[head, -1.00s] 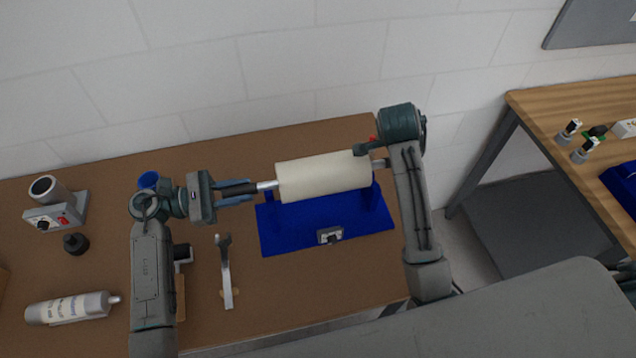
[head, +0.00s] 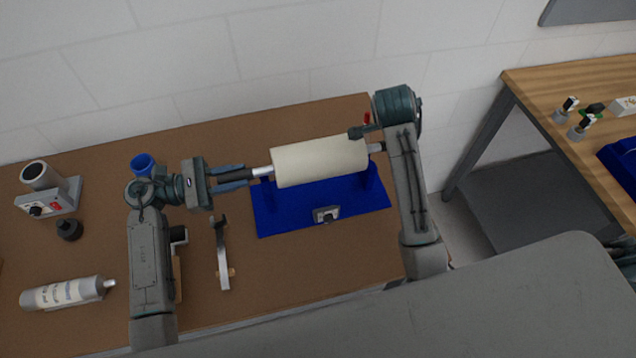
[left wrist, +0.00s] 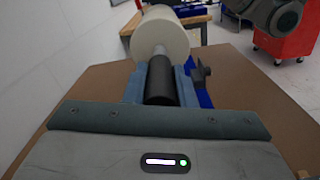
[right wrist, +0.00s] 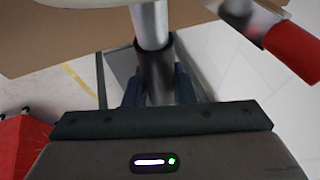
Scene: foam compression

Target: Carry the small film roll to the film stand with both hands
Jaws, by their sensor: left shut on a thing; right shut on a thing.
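The small film roll (head: 320,161) is a cream cylinder on a metal shaft. It lies level above the blue film stand (head: 318,213), hiding part of its back; I cannot tell whether it touches the uprights. My left gripper (head: 243,174) is shut on the black left end of the shaft, and the roll shows ahead of it in the left wrist view (left wrist: 162,36). My right gripper (right wrist: 158,92) is shut on the black grip at the other shaft end in the right wrist view. In the head view the right arm hides most of that gripper.
A metal wrench-like tool (head: 222,256) lies left of the stand. A white bottle (head: 66,293), a black knob (head: 69,229), a grey device with a cylinder (head: 48,190) and a blue cup (head: 143,164) are further left. A wooden table (head: 550,95) stands right, across a gap.

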